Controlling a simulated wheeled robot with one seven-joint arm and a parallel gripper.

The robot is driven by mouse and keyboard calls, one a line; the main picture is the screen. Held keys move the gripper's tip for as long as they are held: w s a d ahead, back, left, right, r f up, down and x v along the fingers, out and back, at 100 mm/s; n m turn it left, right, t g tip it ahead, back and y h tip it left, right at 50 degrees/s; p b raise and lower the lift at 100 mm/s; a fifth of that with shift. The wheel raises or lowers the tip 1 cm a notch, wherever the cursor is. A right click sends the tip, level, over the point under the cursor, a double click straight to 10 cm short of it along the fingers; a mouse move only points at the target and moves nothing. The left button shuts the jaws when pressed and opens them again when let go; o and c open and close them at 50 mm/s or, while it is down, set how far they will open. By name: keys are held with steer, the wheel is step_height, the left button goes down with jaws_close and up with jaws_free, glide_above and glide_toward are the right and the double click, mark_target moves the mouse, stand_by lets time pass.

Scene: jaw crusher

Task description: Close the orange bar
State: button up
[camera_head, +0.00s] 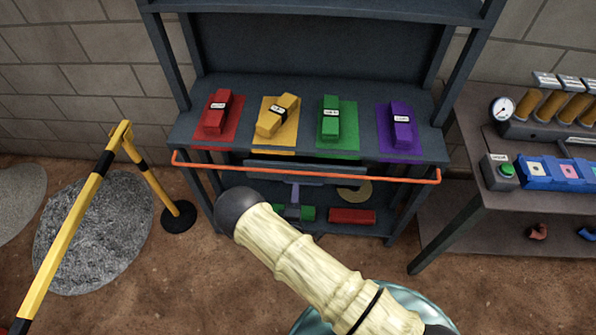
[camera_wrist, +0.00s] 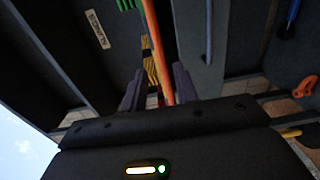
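The orange bar (camera_head: 400,179) is a long thin rail across the front of the dark workbench, just below its top edge, in the head view. It also shows in the wrist view (camera_wrist: 153,40), running down the picture between the fingers. My gripper (camera_wrist: 158,78) is open, with its two purple-grey fingers apart on either side of the bar. Space shows beside the bar, and I cannot tell whether a finger touches it. In the head view, my arm covers part of the area below the bench, and the gripper is not clear there.
The dark workbench (camera_head: 345,88) carries red (camera_head: 217,112), yellow (camera_head: 277,115), green (camera_head: 331,118) and purple (camera_head: 401,127) blocks on matching mats. A yellow-black barrier (camera_head: 72,225) stands at left. A side table (camera_head: 470,158) with a gauge and controls stands at right. A lower shelf holds a red box (camera_head: 352,216).

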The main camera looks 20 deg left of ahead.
mark_target(298, 172)
steer(key=p+x, duration=0.1)
steer(key=x, duration=0.8)
steer(key=shift+d, duration=0.1)
jaws_close()
